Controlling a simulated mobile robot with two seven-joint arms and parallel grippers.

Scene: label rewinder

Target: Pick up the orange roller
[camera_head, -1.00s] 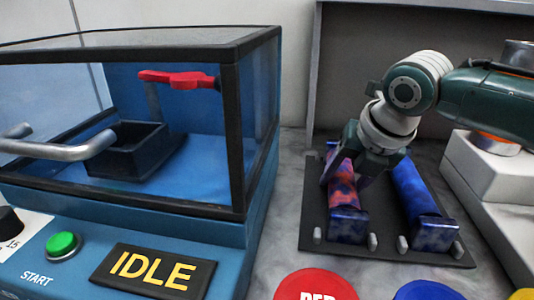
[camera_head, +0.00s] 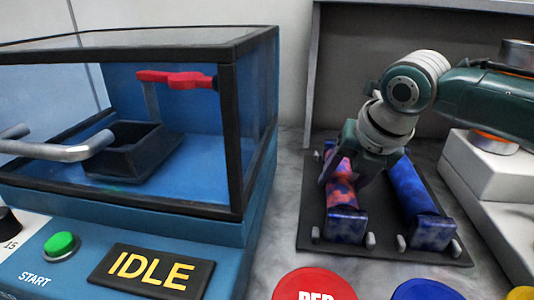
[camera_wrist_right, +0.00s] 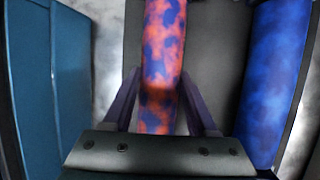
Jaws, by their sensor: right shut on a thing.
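The orange roller, mottled orange and blue (camera_head: 341,187), lies on a dark tray (camera_head: 313,215) in the left of its two places. It also shows in the right wrist view (camera_wrist_right: 163,50), running between the fingers. My right gripper (camera_head: 343,172) comes down over the roller's middle from above and is shut on it. In the right wrist view the fingers (camera_wrist_right: 160,105) stand one on each side of it. The roller's far end is partly hidden by the gripper. My left gripper is not in view.
A blue roller (camera_head: 408,188) lies on the tray just to the right. A blue machine with a glazed hood (camera_head: 255,130) stands to the left, its sign reading IDLE (camera_head: 152,271). White blocks (camera_head: 490,170) stand to the right. Red (camera_head: 314,285) and blue (camera_head: 428,290) discs lie in front.

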